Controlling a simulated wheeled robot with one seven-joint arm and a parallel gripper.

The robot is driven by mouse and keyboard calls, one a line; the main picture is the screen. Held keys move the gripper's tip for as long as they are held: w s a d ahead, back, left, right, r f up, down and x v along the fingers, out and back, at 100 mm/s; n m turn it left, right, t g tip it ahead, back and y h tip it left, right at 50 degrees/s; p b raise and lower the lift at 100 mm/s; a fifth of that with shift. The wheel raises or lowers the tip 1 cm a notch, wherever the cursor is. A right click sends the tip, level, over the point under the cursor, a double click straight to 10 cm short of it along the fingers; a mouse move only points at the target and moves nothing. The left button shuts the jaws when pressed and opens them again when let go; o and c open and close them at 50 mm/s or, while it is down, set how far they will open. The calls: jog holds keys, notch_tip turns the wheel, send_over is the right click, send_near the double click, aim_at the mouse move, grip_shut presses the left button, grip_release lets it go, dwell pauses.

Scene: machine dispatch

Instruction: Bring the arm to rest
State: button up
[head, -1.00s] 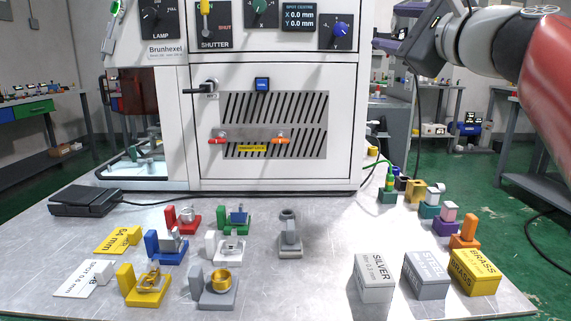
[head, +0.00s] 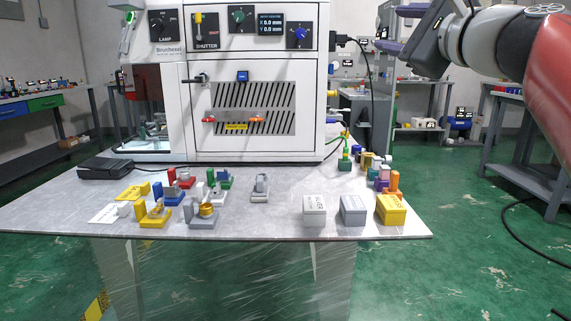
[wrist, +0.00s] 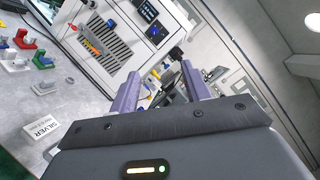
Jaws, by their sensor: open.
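My arm (head: 505,40) reaches in from the right edge of the head view, raised above and to the right of the table. My gripper (head: 388,28) is at its end near the top, with two purple fingers pointing left. In the wrist view my gripper (wrist: 160,80) is open, with its purple fingers apart and nothing held between them. Part of the machine (wrist: 105,45) shows behind and to the left of the fingers. The gripper touches nothing that I can see.
The metal table (head: 270,215) carries several coloured fixtures and three boxes, silver (head: 314,211), steel (head: 353,210) and brass (head: 391,210). The white machine (head: 245,105) stands behind it. A grey bench (head: 525,170) is at right.

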jog(key=s+a+f+n+g+h, duration=0.1)
jog(key=s+a+f+n+g, duration=0.25)
jog(key=f, duration=0.85)
jog(key=s+f+n+g+h, duration=0.25)
jog(key=s+f+n, duration=0.3)
jog(key=f, duration=0.55)
jog(key=s+a+f+n+g+h, duration=0.15)
jog(key=s+f+n+g, duration=0.3)
jog(key=f, duration=0.75)
jog(key=s+d+f+n+g+h, duration=0.2)
jog(key=s+f+n, duration=0.4)
jog(key=f, duration=0.6)
jog(key=shift+s+d, duration=0.15)
jog(key=shift+s, duration=0.7)
